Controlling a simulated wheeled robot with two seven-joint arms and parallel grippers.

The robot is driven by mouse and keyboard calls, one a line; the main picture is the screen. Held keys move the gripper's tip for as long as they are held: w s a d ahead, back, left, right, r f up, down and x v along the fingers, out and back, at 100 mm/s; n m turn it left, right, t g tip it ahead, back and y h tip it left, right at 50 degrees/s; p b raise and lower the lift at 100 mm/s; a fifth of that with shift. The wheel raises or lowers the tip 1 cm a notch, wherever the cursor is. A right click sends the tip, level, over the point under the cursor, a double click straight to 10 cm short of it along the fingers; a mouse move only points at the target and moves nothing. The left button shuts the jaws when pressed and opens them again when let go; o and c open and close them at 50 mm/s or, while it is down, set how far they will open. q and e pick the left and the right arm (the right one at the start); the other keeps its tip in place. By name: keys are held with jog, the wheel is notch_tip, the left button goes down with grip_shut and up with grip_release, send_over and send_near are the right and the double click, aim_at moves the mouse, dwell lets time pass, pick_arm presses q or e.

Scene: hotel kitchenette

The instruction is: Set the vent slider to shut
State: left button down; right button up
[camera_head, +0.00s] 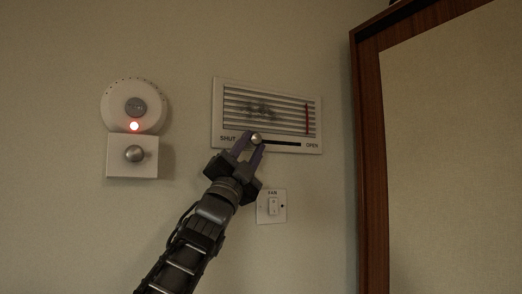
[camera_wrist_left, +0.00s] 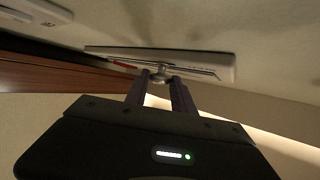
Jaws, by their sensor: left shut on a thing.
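The vent (camera_head: 268,113) is a white louvred panel on the wall, with SHUT printed at the left end of its slot and OPEN at the right end. Its slider knob (camera_head: 257,138) is a small round metal knob near the slot's SHUT end. The dark slot shows to the right of the knob. My left gripper (camera_head: 255,146) is shut on the knob from below. In the left wrist view, the knob (camera_wrist_left: 161,72) sits between the two fingertips (camera_wrist_left: 161,82), in front of the vent panel (camera_wrist_left: 215,62). My right gripper is not in view.
A round white dial unit (camera_head: 134,103) with a lit red light and a square plate with a metal knob (camera_head: 134,154) are on the wall at left. A FAN switch (camera_head: 272,206) is just below the vent. A wood frame (camera_head: 370,160) stands at right.

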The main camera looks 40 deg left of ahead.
pick_arm(q)
jog(key=shift+s+r, duration=0.15)
jog(key=shift+s, duration=0.05)
jog(key=c, duration=1.1)
grip_release()
jog(key=shift+o, duration=0.2)
jog(key=shift+s+f+b, duration=0.15)
jog(key=shift+f+b, duration=0.2)
jog(key=shift+f, duration=0.05)
jog(key=b+v, duration=0.4)
jog(key=v, duration=0.3)
jog(key=shift+b, duration=0.4)
